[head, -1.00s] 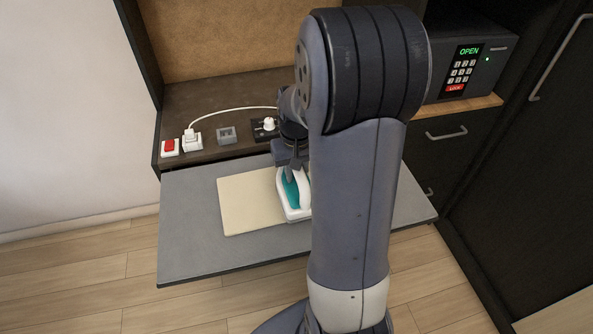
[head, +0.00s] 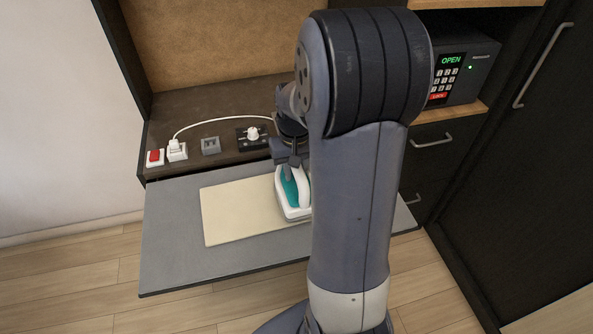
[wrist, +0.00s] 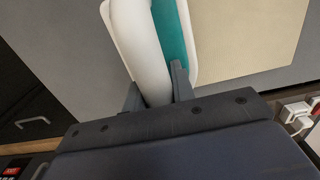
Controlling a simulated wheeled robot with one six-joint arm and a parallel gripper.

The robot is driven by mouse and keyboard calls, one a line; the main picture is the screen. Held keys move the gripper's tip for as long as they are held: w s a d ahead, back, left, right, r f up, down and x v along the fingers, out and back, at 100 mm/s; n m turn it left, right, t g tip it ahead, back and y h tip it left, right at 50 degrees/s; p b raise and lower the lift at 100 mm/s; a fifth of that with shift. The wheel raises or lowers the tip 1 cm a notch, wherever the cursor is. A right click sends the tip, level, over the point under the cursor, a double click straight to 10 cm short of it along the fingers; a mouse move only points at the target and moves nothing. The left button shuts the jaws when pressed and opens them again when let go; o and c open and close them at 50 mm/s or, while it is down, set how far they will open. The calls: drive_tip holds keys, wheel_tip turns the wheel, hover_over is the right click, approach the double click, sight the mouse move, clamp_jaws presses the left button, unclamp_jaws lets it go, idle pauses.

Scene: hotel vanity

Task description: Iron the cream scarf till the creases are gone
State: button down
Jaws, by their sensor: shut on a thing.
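The cream scarf (head: 237,219) lies flat on the grey pull-out board, its right part hidden by the iron and my arm. No creases can be made out at this size. The white and teal iron (head: 290,191) is upright, over the scarf's right part; I cannot tell whether it presses on the cloth. My gripper (head: 294,164) is shut on the iron's handle. In the wrist view my gripper (wrist: 158,98) has its fingers on both sides of the white handle (wrist: 143,50), and the scarf (wrist: 247,35) shows to the right.
The grey board (head: 170,235) has bare room left of the scarf. On the dark shelf behind are a red switch (head: 155,158), a white plug (head: 177,150) with a cord, a grey block (head: 211,146) and a dark socket panel (head: 262,139). A safe (head: 462,75) reading OPEN stands at right.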

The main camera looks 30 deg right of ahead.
drive_tip(key=shift+r+p, duration=1.6)
drive_tip(key=shift+r, duration=0.8)
drive_tip(key=shift+d, duration=0.1)
